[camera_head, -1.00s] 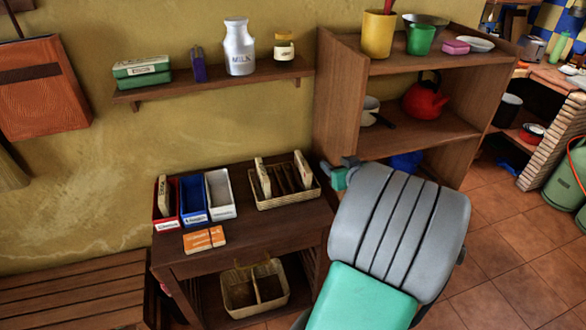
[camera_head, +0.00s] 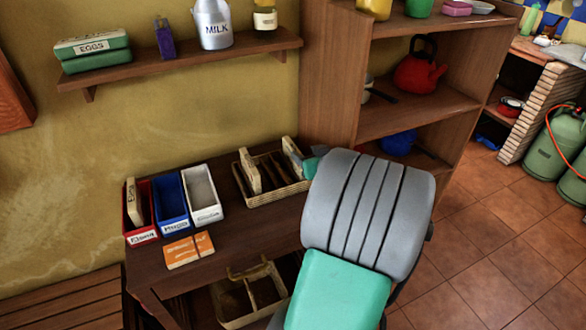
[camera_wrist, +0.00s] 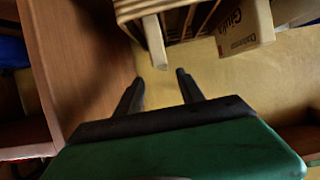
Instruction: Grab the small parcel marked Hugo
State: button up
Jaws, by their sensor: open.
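Two small beige parcels stand in a slatted wicker rack (camera_head: 285,194) on the dark table: a left one (camera_head: 249,172) and a right one (camera_head: 293,156) close to my arm. In the wrist view, one parcel (camera_wrist: 154,42) shows end-on at the rack (camera_wrist: 128,10), ahead of the fingertips. The other (camera_wrist: 240,28) shows lettering on its face that looks like "Giulia". No name Hugo is readable on either. A third parcel (camera_head: 133,203) stands in the red bin. My gripper (camera_wrist: 159,77) is open and empty; my arm hides it in the head view.
Red (camera_head: 145,228), blue (camera_head: 172,204) and white (camera_head: 202,196) bins with name labels stand left of the rack. An orange packet (camera_head: 189,250) lies in front of them. A tall shelf unit (camera_head: 330,90) rises behind my arm. A divided basket (camera_head: 250,295) sits below.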

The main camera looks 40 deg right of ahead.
jog(key=x, duration=0.5)
jog(key=p+x, duration=0.1)
jog(key=x, duration=0.2)
jog(key=shift+a+f, duration=0.3)
jog(key=shift+f, duration=0.15)
jog(key=shift+c, duration=0.5)
grip_shut()
